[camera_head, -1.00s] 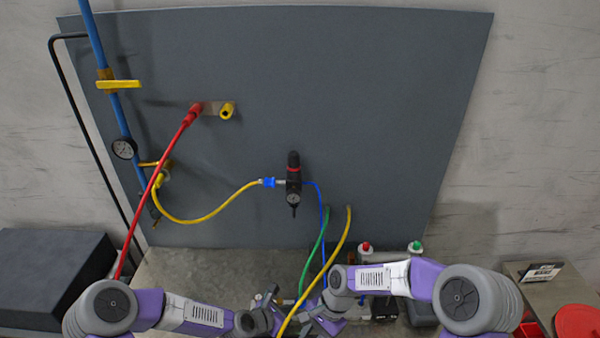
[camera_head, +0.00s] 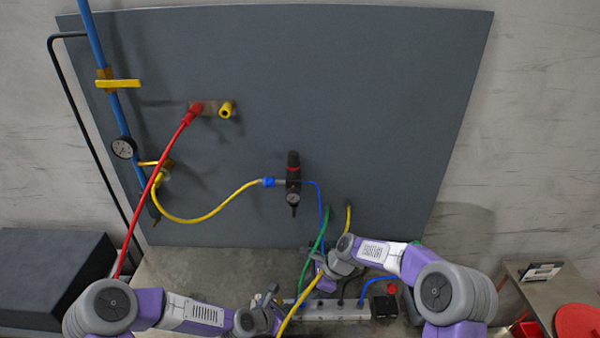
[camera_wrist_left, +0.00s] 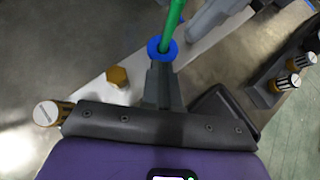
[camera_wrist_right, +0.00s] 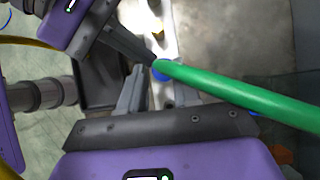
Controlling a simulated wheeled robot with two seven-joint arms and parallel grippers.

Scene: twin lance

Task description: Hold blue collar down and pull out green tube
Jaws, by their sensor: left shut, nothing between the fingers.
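The green tube (camera_head: 313,255) hangs in front of the panel and runs down to the blue collar, which shows in the left wrist view (camera_wrist_left: 161,49) and the right wrist view (camera_wrist_right: 160,70). The tube passes through the collar's middle. My left gripper (camera_wrist_left: 162,66) is shut with no tube between its fingers, its tips against or right beside the collar. My right gripper (camera_wrist_right: 163,85) is open, its fingers apart on either side below the collar. The tube (camera_wrist_right: 230,90) crosses over its right finger; I cannot tell contact. The collar is hidden in the head view.
A light manifold bar (camera_head: 345,310) lies beneath the grippers. A yellow hose (camera_head: 303,302) and a blue hose (camera_head: 380,279) run close by. A black box (camera_head: 385,306) stands right of the bar. Both grippers are close together.

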